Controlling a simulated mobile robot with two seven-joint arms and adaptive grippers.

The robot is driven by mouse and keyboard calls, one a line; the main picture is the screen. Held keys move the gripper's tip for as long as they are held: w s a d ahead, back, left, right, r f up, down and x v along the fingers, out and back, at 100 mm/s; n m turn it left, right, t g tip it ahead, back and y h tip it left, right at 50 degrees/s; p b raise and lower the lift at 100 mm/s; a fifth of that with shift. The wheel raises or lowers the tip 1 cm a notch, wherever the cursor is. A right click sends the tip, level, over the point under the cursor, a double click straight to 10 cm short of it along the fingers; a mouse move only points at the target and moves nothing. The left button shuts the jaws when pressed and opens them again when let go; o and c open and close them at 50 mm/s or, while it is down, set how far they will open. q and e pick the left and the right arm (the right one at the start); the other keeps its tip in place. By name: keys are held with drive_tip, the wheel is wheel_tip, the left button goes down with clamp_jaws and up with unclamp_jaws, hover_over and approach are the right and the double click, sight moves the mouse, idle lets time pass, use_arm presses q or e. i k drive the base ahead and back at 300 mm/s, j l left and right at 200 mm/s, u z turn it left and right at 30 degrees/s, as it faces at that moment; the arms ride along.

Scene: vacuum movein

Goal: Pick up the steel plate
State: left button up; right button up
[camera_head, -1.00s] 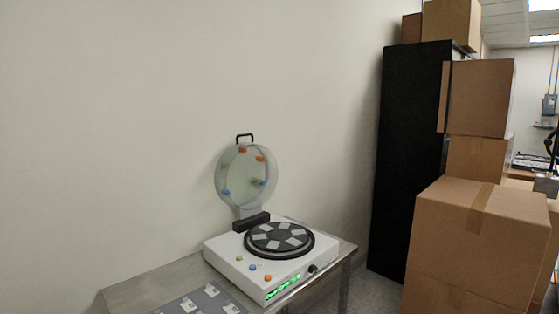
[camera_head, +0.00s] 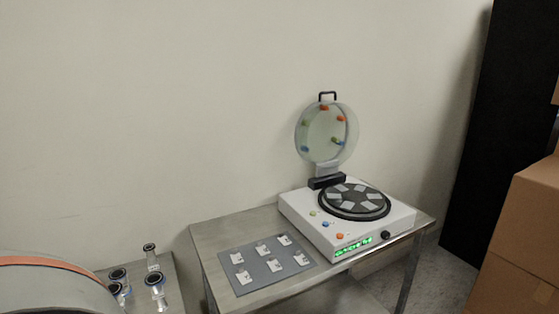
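A flat grey rectangular plate (camera_head: 257,267) lies on the metal table, left of the white device. Several small whitish square pieces sit on it in two rows. A round dark plate (camera_head: 324,203) with several grey squares rests on top of the white device (camera_head: 300,214). I cannot tell from the picture which of the two is of steel. Neither of my grippers is in view.
The device's round clear lid (camera_head: 325,135) stands open. Bare metal tabletop (camera_head: 222,230) surrounds the grey plate. Several clear, dark-topped vessels (camera_head: 154,281) and a large rounded grey body (camera_head: 50,290) are at lower left. A black cabinet and cardboard boxes (camera_head: 520,240) stand right.

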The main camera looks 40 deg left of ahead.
sight(243, 277)
drive_tip(key=u, duration=1.5)
